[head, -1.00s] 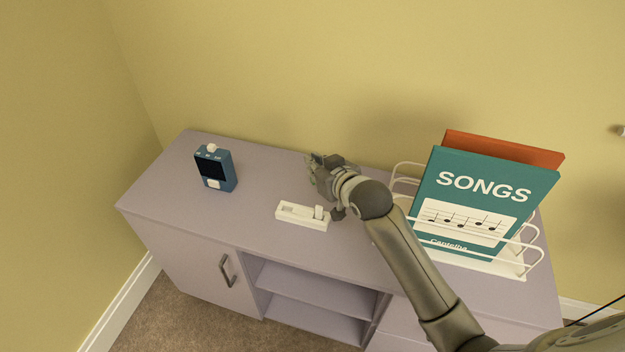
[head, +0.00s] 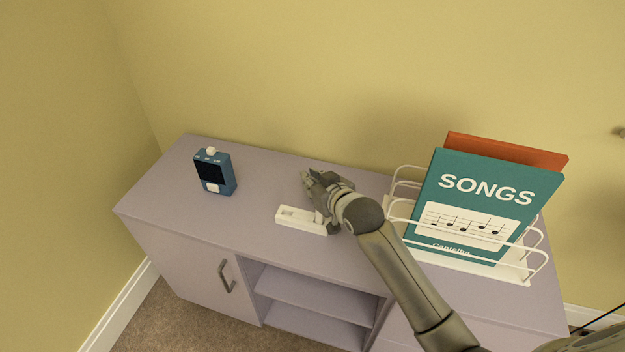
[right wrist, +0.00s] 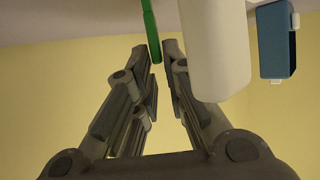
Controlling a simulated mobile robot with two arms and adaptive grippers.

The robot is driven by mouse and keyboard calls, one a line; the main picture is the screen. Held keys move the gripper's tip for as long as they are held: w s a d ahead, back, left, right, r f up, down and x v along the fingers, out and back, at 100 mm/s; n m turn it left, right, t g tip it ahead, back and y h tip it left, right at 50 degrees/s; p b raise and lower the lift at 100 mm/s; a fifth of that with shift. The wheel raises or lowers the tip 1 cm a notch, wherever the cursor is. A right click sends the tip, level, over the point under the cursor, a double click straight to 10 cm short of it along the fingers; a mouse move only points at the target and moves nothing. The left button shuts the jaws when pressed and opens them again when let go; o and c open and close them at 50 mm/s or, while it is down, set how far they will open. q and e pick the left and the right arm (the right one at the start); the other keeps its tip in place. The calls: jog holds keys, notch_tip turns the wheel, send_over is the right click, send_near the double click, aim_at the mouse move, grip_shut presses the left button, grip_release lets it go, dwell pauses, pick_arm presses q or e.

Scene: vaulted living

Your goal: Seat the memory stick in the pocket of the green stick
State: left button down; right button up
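My right gripper (head: 312,180) is low over the lilac cabinet top, just behind the right end of a white block (head: 297,219). The block has a long slot and a small upright white piece (head: 319,216) at its right end, partly hidden by my gripper. In the right wrist view a thin green stick (right wrist: 150,30) comes down into the gap between my open fingertips (right wrist: 156,55); I cannot see either finger touch it. A large white shape (right wrist: 212,50), probably the block, is close beside the right finger. In the head view the green stick is hidden. My left gripper is not in view.
A blue device (head: 214,173) with a dark screen and white knobs stands at the left; it also shows in the right wrist view (right wrist: 275,42). A white wire rack (head: 524,265) holds a teal songbook (head: 478,208) and an orange book (head: 510,150) at the right. The cabinet top (head: 260,185) between device and gripper is clear.

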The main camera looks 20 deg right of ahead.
jog(key=shift+o, duration=1.1)
jog(key=shift+r, duration=0.1)
